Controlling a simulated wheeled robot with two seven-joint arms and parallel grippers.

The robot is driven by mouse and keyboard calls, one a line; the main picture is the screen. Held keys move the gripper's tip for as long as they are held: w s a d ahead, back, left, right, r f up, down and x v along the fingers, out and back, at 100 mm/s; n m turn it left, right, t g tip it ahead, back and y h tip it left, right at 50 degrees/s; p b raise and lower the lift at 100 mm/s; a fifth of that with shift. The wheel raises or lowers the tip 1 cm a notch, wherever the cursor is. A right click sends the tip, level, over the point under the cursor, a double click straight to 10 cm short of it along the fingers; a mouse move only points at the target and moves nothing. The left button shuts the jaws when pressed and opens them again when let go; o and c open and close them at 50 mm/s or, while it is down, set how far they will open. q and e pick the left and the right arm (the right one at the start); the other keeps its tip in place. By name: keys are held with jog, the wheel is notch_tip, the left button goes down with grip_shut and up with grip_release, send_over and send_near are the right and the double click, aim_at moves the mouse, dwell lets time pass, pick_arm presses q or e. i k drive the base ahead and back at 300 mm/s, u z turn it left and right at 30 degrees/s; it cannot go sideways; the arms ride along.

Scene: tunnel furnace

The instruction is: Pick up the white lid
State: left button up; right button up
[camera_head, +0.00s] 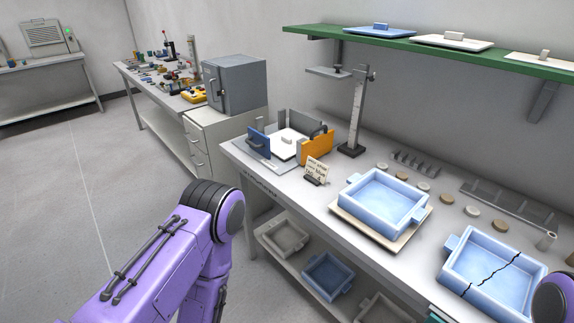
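A white lid (453,41) with a small block handle lies flat on the green wall shelf (345,36). A second white or cream lid (545,59) lies to its right, cut by the picture edge. A blue lid (380,29) lies to its left. Another flat white piece with a knob (286,144) sits on the bench between a blue plate and an orange plate. My purple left arm shows at lower left, but its gripper is out of the picture. My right gripper is not in view either.
On the bench (330,213), a blue box (383,203) stands on a cream board and a cracked blue box (490,275) stands at right. A stand (353,115), a small written sign (317,171) and several round discs are nearby. More boxes sit on the lower shelf.

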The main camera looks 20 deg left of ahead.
aim_at(282, 142)
jog(key=u, duration=2.3)
jog(key=i, duration=1.45)
jog(key=z, duration=2.85)
